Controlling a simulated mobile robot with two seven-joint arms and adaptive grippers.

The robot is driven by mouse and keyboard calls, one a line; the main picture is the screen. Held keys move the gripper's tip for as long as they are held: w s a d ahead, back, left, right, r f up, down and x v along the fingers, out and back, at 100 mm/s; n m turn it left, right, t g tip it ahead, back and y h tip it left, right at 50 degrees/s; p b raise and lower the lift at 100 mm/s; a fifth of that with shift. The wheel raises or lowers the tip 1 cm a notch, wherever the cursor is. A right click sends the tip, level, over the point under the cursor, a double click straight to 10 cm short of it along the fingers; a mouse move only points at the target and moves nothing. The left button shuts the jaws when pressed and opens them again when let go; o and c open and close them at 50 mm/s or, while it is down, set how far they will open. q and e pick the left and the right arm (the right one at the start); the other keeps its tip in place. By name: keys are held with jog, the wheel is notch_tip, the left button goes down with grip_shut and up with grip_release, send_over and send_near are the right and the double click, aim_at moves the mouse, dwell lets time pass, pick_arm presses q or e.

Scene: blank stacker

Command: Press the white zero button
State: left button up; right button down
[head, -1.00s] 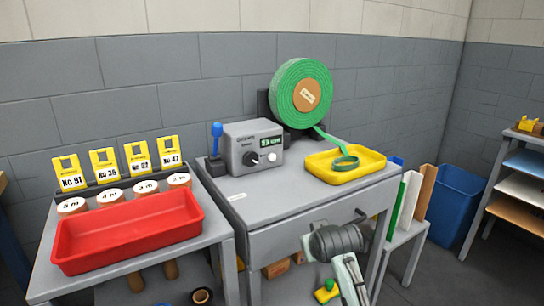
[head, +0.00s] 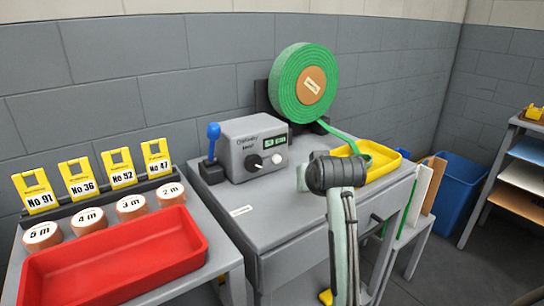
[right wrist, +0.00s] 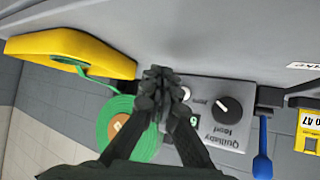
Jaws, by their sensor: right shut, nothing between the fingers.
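The white zero button (head: 276,158) is a small round knob on the front of the grey meter box (head: 243,150), right of a black dial (head: 254,161) and below a green display (head: 274,141). In the right wrist view, which is upside down, the button (right wrist: 185,93) shows just beside my right gripper (right wrist: 160,72). The black fingers are shut together and empty. I cannot tell whether they touch the button; in the head view my arm and wrist stand right of the box, with a visible space to the button. My left gripper is in neither view.
A blue-handled lever (head: 212,145) stands left of the box. A green tape roll (head: 283,90) stands behind, its strip running to a yellow tray (head: 396,163). A red tray (head: 120,258) is on the left table.

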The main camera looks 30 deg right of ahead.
aim_at(277, 159)
jog(key=shift+s, duration=0.2)
jog(key=shift+w, duration=0.25)
jog(key=w, duration=0.7)
jog(key=shift+w+a, duration=0.1)
jog(key=shift+a, duration=0.2)
jog(key=shift+w+a, duration=0.1)
jog(key=shift+w, duration=0.45)
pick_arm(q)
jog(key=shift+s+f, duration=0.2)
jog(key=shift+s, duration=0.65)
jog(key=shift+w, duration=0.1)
